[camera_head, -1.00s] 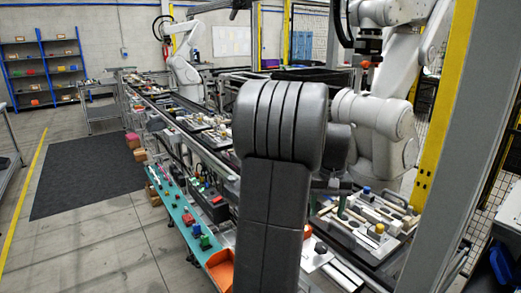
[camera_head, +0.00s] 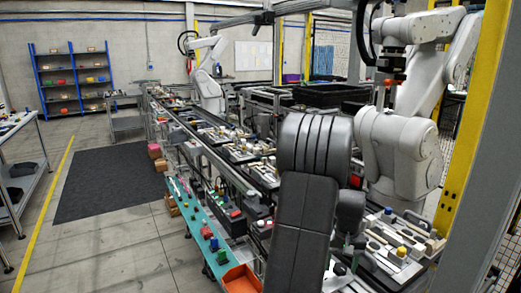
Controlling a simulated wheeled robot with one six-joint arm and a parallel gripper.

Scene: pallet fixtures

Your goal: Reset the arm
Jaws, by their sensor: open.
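My own dark grey arm (camera_head: 302,210) rises in the foreground, right of centre, with a ribbed rounded joint at its top. It leans slightly, with its top to the right of its base. A dark wrist part (camera_head: 350,210) shows just behind its right side. My gripper's fingertips cannot be made out; they are hidden behind the arm. No object can be seen held.
A conveyor line (camera_head: 215,150) with loaded pallets runs back to the left. A pallet fixture (camera_head: 395,245) lies right of my arm. A white robot arm (camera_head: 400,150) stands close behind it. A teal shelf (camera_head: 200,225) and orange bin (camera_head: 240,278) border the left. Floor left is open.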

